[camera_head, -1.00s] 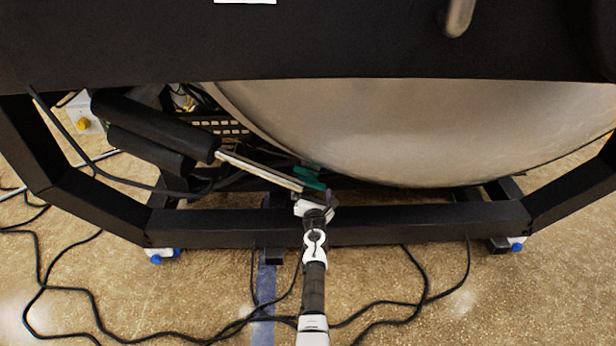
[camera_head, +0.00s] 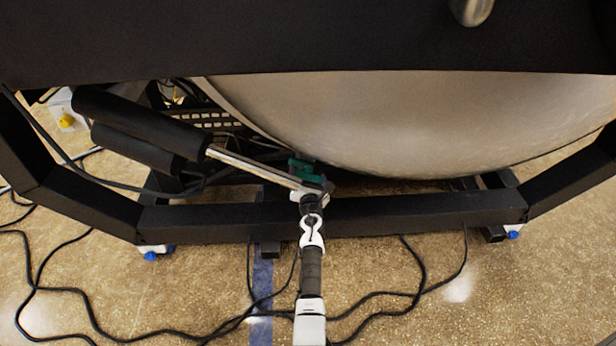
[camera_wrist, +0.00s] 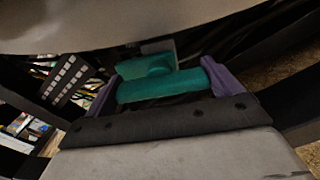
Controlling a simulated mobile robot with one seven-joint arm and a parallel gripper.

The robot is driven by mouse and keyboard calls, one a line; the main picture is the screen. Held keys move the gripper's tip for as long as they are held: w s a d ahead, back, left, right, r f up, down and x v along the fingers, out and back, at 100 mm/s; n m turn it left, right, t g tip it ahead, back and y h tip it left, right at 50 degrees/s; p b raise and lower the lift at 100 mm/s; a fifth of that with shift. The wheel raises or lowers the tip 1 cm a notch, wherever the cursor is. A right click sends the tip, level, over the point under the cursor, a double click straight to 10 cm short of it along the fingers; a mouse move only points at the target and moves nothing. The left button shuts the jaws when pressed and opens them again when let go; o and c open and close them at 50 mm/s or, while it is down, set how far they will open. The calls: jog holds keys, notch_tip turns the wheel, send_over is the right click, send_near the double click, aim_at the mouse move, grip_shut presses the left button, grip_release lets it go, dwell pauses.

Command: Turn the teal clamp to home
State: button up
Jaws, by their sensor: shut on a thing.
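The teal clamp (camera_head: 305,171) sits under the round metal vessel, just above the black frame beam, at the end of the silver rod. In the wrist view the teal clamp (camera_wrist: 162,84) shows as a thick bar with a second teal block behind it. My gripper (camera_wrist: 165,84) has a purple finger at each end of the bar and is shut on it. In the head view my gripper (camera_head: 317,188) is at the clamp's lower right, its fingers mostly hidden by my wrist.
The metal vessel (camera_head: 390,120) hangs close above the clamp. The black beam (camera_head: 420,214) runs across under my arm. A black cylinder with a silver rod (camera_head: 250,165) lies to the left. Loose cables (camera_head: 120,335) lie on the floor.

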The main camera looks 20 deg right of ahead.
jog(key=shift+m, duration=0.3)
jog(key=m+p, duration=0.1)
jog(key=m, duration=0.2)
jog(key=m+p, duration=0.1)
jog(key=m, duration=0.4)
jog(key=m+p, duration=0.1)
jog(key=m, duration=0.3)
jog(key=m+p, duration=0.1)
jog(key=m, duration=0.4)
jog(key=shift+p, duration=0.3)
jog(key=shift+m, duration=0.3)
jog(key=o, duration=0.7)
